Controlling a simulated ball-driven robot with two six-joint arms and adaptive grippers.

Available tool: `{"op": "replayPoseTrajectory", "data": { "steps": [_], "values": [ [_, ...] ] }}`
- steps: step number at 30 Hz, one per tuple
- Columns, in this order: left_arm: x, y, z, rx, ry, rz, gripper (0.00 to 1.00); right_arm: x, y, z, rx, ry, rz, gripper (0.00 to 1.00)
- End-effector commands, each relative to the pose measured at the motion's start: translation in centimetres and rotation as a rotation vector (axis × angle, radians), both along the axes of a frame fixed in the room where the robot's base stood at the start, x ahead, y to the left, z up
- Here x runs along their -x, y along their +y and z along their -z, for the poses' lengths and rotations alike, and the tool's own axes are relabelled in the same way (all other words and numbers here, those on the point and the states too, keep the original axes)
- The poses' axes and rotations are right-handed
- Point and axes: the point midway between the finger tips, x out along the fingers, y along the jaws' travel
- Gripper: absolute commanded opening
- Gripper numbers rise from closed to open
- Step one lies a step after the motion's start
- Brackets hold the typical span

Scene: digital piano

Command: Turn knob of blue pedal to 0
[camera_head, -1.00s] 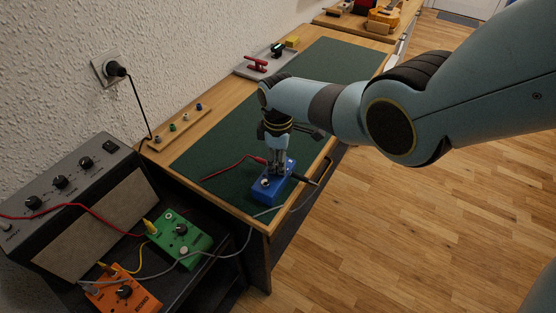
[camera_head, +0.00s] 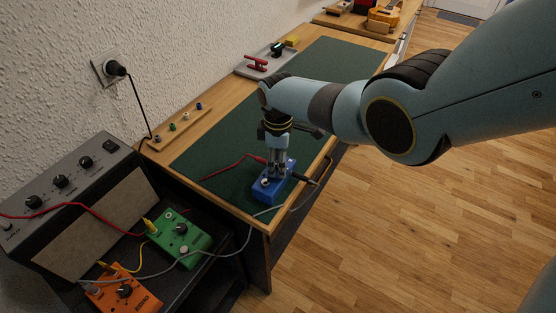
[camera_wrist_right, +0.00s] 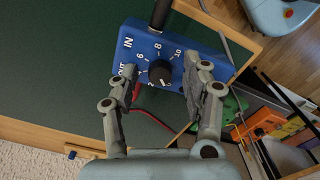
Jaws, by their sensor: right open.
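The blue pedal (camera_head: 266,191) sits near the front corner of the green mat, with cables plugged into both sides. In the right wrist view the blue pedal (camera_wrist_right: 190,50) shows a black knob (camera_wrist_right: 159,72) with a white scale around it; the numbers 6, 8 and 10 are readable. My right gripper (camera_head: 278,168) points down over the pedal. In the right wrist view my right gripper (camera_wrist_right: 166,80) is open, with one finger on each side of the knob and a gap visible to each. The knob's pointer is hard to read. My left gripper is out of view.
A green pedal (camera_head: 182,238) and an orange pedal (camera_head: 125,290) stand on a lower dark shelf beside a grey amplifier (camera_head: 62,185). Red and grey cables run close to the blue pedal. A grey tray (camera_head: 262,62) stands farther back. Much of the green mat (camera_head: 320,75) is clear.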

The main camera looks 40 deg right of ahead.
Motion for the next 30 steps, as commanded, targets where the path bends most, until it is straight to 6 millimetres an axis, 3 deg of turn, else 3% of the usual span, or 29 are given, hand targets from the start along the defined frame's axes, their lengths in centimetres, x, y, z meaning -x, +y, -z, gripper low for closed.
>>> {"op": "replayPoseTrajectory", "data": {
  "steps": [8, 22, 30],
  "values": [
    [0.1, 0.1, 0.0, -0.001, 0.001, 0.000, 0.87, -0.2, 0.0, -1.1, 0.000, -0.004, 0.000, 0.48],
    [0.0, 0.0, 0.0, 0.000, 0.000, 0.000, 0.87, -0.1, 0.0, -9.8, 0.000, -0.004, 0.000, 0.48],
    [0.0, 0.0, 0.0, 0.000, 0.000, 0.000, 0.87, 0.0, 0.0, -12.0, 0.001, 0.001, 0.000, 0.48]
  ]
}}
